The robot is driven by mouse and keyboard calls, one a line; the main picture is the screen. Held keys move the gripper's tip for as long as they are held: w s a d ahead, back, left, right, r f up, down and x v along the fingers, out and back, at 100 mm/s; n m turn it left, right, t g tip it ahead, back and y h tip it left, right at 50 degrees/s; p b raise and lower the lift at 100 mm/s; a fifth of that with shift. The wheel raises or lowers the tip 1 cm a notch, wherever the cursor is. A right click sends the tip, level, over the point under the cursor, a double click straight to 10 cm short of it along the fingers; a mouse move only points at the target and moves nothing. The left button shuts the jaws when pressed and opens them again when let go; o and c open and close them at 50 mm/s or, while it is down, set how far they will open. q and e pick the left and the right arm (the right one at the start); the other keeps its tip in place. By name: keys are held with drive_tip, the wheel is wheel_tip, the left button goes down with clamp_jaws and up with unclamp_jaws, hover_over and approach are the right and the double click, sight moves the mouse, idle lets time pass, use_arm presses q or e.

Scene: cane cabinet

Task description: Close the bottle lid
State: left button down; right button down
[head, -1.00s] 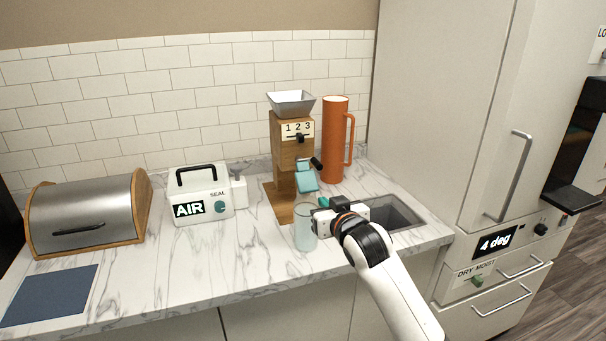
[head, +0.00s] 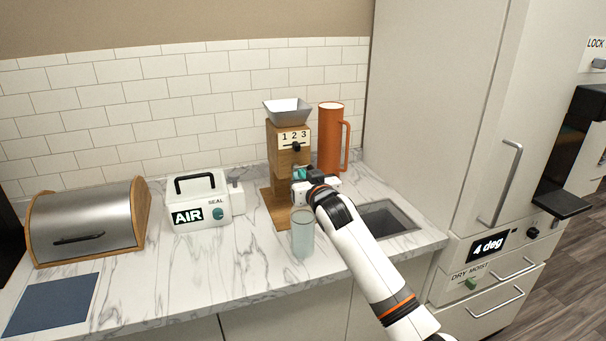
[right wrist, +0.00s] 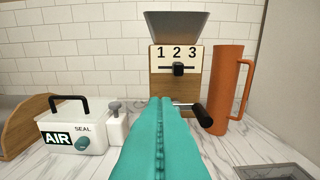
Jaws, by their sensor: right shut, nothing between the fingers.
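A pale blue, see-through bottle (head: 302,238) stands upright near the counter's front edge in the head view. Its rim shows, and no lid covers its top. My right gripper (head: 300,175) is behind and above the bottle, in front of the wooden grinder. In the right wrist view its teal fingers (right wrist: 162,104) are pressed together, empty, pointing toward the grinder. I cannot clearly make out the lid; the gripper and fingers hide the area behind the bottle. The bottle is not visible in the right wrist view. My left gripper is not in view.
The wooden grinder (head: 280,146) and an orange jug (head: 330,140) stand behind my right gripper. A sink (head: 388,220) lies to the right. A white AIR sealer (head: 199,203) and a bread box (head: 90,222) are left. Counter left of the bottle is clear.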

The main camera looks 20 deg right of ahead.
drive_tip(key=shift+w+f, duration=0.45)
drive_tip(key=shift+f, duration=0.1)
drive_tip(key=shift+w+r+g+p, duration=0.25)
drive_tip(key=shift+g+p, duration=0.35)
drive_tip(key=shift+p, duration=0.65)
drive_tip(key=shift+w+f, duration=0.2)
drive_tip(key=shift+f, duration=0.1)
drive_tip(key=shift+w+f, duration=0.5)
drive_tip(key=shift+f, duration=0.05)
drive_tip(key=shift+w+f+b, duration=0.5)
drive_tip(key=shift+w+f, duration=0.15)
drive_tip(key=shift+f, duration=0.05)
drive_tip(key=shift+w+f, duration=0.1)
